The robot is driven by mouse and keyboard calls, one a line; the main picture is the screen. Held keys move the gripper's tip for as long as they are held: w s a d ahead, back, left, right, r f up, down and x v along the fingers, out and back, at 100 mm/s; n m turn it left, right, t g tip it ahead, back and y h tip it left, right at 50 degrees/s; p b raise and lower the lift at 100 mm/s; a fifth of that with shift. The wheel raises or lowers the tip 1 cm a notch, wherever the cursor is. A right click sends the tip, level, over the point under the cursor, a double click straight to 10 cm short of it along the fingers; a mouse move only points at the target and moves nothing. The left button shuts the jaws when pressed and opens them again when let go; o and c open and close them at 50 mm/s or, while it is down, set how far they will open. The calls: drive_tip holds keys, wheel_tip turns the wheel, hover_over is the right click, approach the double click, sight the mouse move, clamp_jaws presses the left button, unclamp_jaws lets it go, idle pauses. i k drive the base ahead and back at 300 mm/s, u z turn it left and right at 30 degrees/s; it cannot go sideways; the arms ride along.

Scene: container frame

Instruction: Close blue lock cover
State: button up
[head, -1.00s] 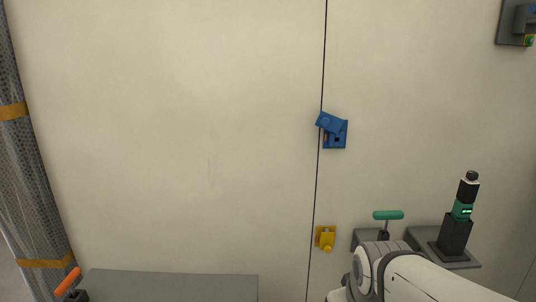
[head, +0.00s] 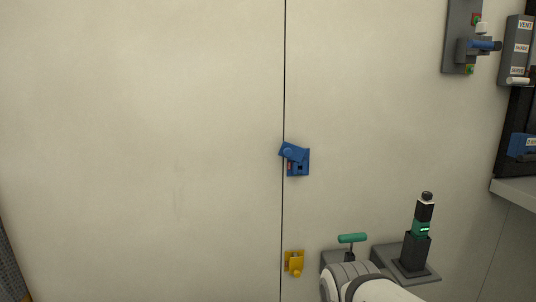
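The blue lock cover (head: 294,151) is on the wall panel, just right of the dark vertical seam. It sits tilted across the upper part of its blue lock base (head: 304,169). The lower part of the base is uncovered, with a dark opening and a small red part showing. My arm shows at the bottom, right of the seam and well below the lock. My gripper is out of view.
A yellow latch (head: 293,263) is low beside the seam. A green-handled tool (head: 352,239) and a black-and-green device (head: 416,236) on a grey shelf stand near my arm. A grey control unit (head: 462,42) is at upper right. The wall around the lock is clear.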

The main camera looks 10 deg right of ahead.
sight(288, 150)
drive_tip(key=z, duration=1.3)
drive_tip(key=k, duration=1)
drive_tip(key=u, duration=0.85)
drive_tip(key=i, duration=1)
drive_tip(key=u, duration=0.05)
